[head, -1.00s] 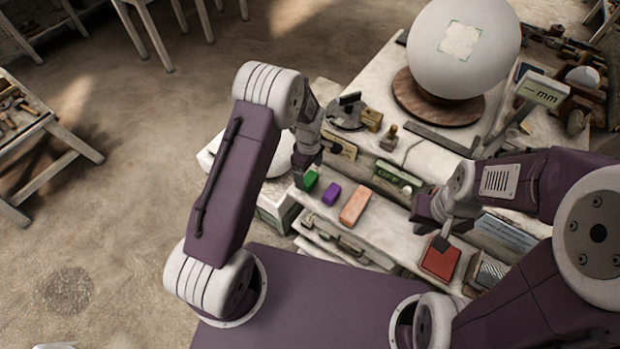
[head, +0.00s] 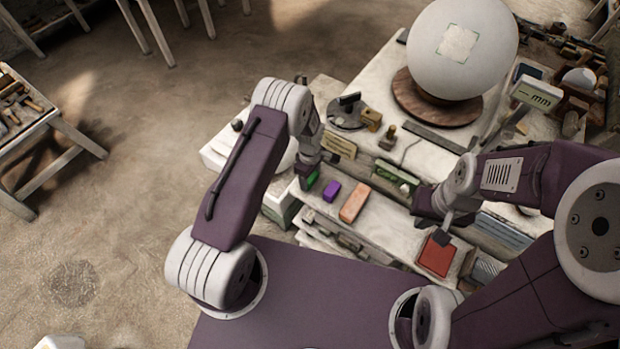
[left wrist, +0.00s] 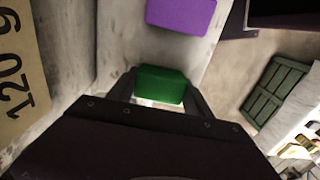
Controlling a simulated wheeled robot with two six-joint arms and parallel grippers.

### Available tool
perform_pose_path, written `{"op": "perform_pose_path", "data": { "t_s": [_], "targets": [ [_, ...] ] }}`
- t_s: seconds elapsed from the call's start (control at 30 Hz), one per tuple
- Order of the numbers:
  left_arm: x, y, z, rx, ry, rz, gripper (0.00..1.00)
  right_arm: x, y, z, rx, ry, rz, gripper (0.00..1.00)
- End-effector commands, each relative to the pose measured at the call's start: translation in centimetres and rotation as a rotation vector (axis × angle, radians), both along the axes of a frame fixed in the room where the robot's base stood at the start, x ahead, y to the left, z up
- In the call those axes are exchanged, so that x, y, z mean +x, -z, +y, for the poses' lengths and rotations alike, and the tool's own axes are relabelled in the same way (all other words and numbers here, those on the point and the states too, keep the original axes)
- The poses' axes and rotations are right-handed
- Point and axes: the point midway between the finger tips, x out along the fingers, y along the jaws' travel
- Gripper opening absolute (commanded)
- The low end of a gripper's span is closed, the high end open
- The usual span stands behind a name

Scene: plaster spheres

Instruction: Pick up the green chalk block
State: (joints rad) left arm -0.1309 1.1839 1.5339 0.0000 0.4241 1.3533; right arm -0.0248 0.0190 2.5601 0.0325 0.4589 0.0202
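The green chalk block (head: 313,179) lies at the left end of the pale bench shelf, partly hidden by my left gripper (head: 308,183). In the left wrist view the green block (left wrist: 161,84) sits between the two fingers of my left gripper (left wrist: 160,88), one finger along each side. The fingers look very close to its sides; whether they press on it I cannot tell. My right gripper (head: 442,238) is over the edge of a red block (head: 435,256); its opening is not clear.
A purple block (head: 332,191) lies just right of the green one, then an orange block (head: 355,203). A sign marked with numbers (left wrist: 18,75) stands left in the wrist view. A large white sphere (head: 462,48) rests on a round wooden stand (head: 440,105) behind.

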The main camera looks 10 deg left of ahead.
Motion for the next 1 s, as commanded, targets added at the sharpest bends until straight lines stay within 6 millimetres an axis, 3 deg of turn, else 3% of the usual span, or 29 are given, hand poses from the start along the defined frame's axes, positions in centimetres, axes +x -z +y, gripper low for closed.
{"op": "perform_pose_path", "data": {
  "t_s": [0.37,0.6,1.0],
  "targets": [
    [0.1,-0.5,0.0,0.0,0.0,-0.003,0.12,0.0,0.4,0.0,0.0,0.0,0.0,0.0],
    [0.2,-4.0,0.0,-0.001,0.0,-0.007,0.12,0.0,2.3,0.0,0.0,0.0,0.0,0.0],
    [-2.7,-9.3,-8.9,-0.002,0.005,-0.006,0.12,0.0,5.3,0.0,0.0,0.0,0.0,0.0]
  ]
}}
